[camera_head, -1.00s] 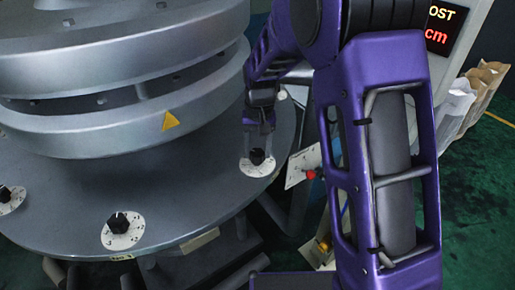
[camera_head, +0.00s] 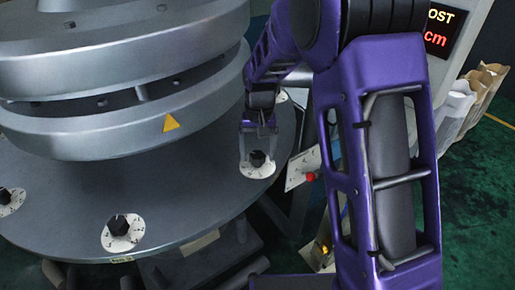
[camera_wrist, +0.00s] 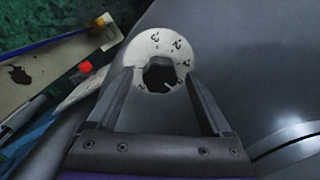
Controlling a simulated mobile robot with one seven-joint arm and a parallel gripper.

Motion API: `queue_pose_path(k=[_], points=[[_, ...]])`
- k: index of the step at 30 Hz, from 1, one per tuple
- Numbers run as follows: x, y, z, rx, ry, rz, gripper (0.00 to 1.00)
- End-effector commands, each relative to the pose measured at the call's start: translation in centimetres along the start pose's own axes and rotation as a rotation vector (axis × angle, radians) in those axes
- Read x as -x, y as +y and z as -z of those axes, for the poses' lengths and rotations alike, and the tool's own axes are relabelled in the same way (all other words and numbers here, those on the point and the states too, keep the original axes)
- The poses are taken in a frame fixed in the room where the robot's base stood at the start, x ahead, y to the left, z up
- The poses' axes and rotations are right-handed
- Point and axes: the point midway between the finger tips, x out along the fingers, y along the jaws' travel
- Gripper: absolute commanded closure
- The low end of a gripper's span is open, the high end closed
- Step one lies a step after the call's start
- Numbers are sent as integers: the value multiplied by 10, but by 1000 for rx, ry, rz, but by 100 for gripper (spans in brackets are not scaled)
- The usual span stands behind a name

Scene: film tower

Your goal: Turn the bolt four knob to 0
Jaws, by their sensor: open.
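A black knob (camera_head: 257,159) sits on a white numbered dial (camera_head: 245,172) near the right edge of the grey round table. In the wrist view the same knob (camera_wrist: 159,75) stands at the centre of its dial (camera_wrist: 150,42), and some printed numbers show. No label names it as bolt four. My gripper (camera_head: 257,150) is over this dial, and in the wrist view it (camera_wrist: 160,82) is open, with one finger on each side of the knob. Whether the fingers touch the knob cannot be told. The knob's exact pointer setting is unclear.
Other black knobs on dials stand at the front (camera_head: 120,226) and far left (camera_head: 6,196) of the table (camera_head: 60,232). A large grey ringed tower (camera_head: 110,130) with a yellow triangle rises close left of my gripper. A red button (camera_head: 311,176) is to the right.

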Motion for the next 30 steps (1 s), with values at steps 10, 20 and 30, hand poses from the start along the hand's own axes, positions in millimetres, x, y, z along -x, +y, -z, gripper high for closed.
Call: queue_pose_path(k=[10,20,30], points=[[48,0,1,0,6,2,16],[129,0,1,-1,5,2,16],[172,0,0,0,2,0,16]])
